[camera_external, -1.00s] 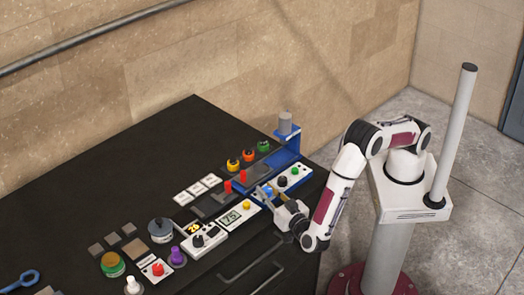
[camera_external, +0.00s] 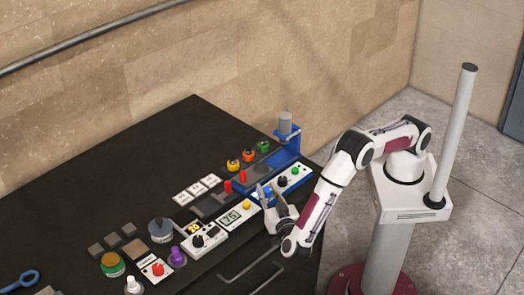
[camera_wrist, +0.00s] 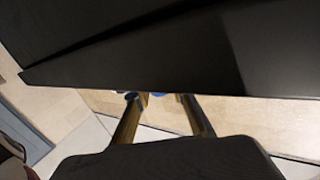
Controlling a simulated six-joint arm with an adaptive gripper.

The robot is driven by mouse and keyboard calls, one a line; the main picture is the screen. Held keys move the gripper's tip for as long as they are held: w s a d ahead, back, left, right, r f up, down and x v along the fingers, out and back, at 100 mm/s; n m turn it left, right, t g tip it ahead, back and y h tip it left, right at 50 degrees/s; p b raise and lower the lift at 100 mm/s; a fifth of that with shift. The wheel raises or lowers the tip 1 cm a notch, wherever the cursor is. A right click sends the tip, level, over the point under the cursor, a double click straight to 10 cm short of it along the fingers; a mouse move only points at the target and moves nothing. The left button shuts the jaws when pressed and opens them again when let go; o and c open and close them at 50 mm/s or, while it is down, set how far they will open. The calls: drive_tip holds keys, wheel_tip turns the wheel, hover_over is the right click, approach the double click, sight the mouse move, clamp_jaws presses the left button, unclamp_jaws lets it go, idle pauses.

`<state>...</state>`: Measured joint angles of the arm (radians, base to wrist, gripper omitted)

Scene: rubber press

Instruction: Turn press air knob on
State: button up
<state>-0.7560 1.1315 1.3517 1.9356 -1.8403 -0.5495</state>
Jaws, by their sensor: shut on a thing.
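The press is a blue frame (camera_external: 287,156) with a grey cylinder (camera_external: 285,122) on top, at the right end of the dark bench. A white control panel (camera_external: 302,175) in front of it carries a black knob (camera_external: 283,181) and a green knob (camera_external: 295,171). A blue knob (camera_external: 268,190) shows at its left end, between my fingers. My gripper (camera_external: 265,191) is shut on this blue knob, largely covering it. In the wrist view my two fingers (camera_wrist: 160,98) stand apart, with blue at their tips; dark surface hides the rest. I cannot read any knob label.
A display box (camera_external: 231,217) with a yellow knob stands left of my gripper. Another box (camera_external: 205,240) with dark knobs is further left. Red handles (camera_external: 242,175) stand behind. The bench's back left (camera_external: 110,170) is clear.

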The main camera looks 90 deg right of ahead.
sight(269, 194)
drive_tip(key=o, duration=1.1)
drive_tip(key=shift+a, duration=0.1)
drive_tip(key=shift+v, duration=3.7)
drive_tip(key=shift+s, duration=0.1)
